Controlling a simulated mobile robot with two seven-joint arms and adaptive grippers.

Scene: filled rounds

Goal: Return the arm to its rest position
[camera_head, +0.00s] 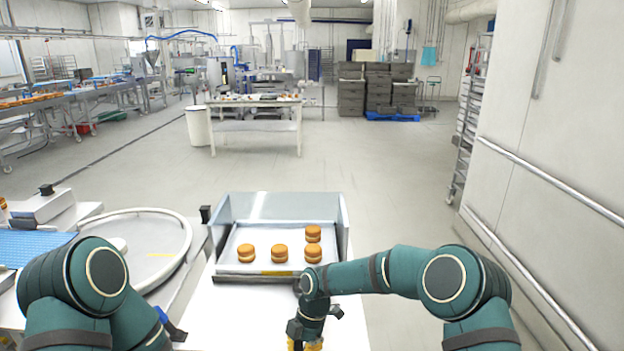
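My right arm reaches in from the right, across the front of the white table, and bends down at the wrist. My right gripper (308,338) is at the bottom edge, below the tray; its fingers are mostly cut off, and a yellow-orange patch shows there that I cannot identify. My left arm is folded at the lower left. A small dark and blue part beside it may belong to my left gripper, whose fingers are not clearly visible. Several filled rounds (279,253) sit on the metal tray (232,262), apart from both arms.
A clear-walled guard (290,205) stands around the tray's back and sides. A round turntable (150,268) and a blue mat (30,246) are at left. A white wall with rails (555,180) is at right. Open floor (400,175) lies beyond.

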